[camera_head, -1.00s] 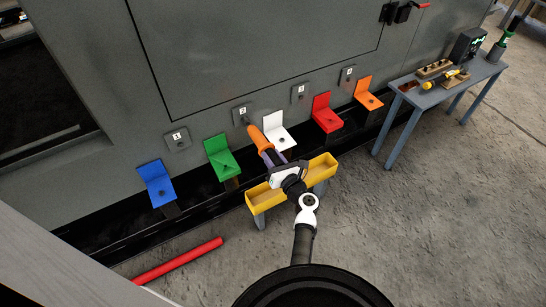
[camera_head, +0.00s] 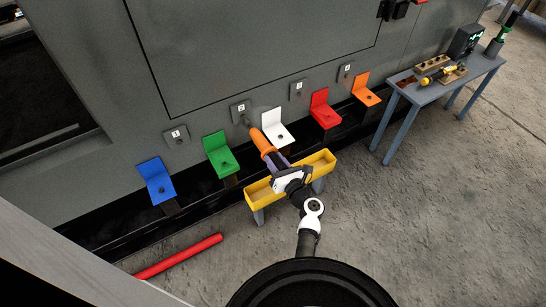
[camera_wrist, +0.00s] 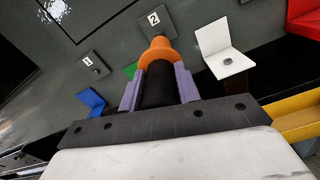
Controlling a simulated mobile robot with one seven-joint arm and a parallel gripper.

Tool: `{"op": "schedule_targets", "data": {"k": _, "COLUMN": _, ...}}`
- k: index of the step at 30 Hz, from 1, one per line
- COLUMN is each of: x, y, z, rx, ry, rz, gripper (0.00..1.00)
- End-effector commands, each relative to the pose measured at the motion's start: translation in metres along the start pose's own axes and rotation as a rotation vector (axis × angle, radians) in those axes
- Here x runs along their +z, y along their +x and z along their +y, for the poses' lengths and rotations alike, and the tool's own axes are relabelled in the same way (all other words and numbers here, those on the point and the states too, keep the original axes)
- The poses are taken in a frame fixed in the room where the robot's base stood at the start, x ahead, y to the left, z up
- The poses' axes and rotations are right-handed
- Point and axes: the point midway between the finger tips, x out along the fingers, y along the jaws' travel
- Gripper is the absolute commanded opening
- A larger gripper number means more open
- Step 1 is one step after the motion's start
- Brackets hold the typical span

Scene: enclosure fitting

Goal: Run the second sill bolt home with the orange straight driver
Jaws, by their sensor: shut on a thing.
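My gripper (camera_wrist: 160,90) is shut on the orange straight driver, its purple fingers on either side of the dark body. The driver's orange end (camera_wrist: 158,52) points away from me at the numbered 2 plate (camera_wrist: 155,20) on the grey enclosure wall. In the head view the orange driver (camera_head: 263,142) points up and left at the 2 plate (camera_head: 240,110). The second sill bolt (camera_head: 247,122) shows as a small dark spot low on that plate, just beyond the driver's tip. In the wrist view the driver's nose hides it. I cannot tell whether tip and bolt touch.
Blue (camera_head: 156,181), green (camera_head: 220,155), white (camera_head: 272,127), red (camera_head: 323,108) and orange (camera_head: 365,89) brackets line the sill. A yellow trough (camera_head: 320,166) stands under my gripper. A red bar (camera_head: 180,257) lies on the floor. A grey table (camera_head: 440,90) stands right.

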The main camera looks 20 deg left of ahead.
Motion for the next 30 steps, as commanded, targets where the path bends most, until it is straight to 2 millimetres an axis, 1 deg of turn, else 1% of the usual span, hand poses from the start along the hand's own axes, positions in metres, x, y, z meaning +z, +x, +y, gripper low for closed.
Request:
{"op": "schedule_targets", "data": {"k": 1, "x": 0.004, "y": -0.002, "z": 0.000, "rx": 0.000, "ry": -0.001, "rz": -0.005, "gripper": 0.00}}
{"op": "schedule_targets", "data": {"k": 13, "x": 0.003, "y": -0.023, "z": 0.000, "rx": -0.001, "ry": 0.000, "rz": -0.004, "gripper": 0.00}}
{"op": "schedule_targets", "data": {"k": 26, "x": 0.003, "y": -0.026, "z": 0.000, "rx": -0.001, "ry": -0.001, "rz": -0.005, "gripper": 0.00}}
{"op": "schedule_targets", "data": {"k": 30, "x": 0.002, "y": -0.030, "z": -0.005, "rx": -0.020, "ry": -0.003, "rz": -0.011, "gripper": 0.00}}
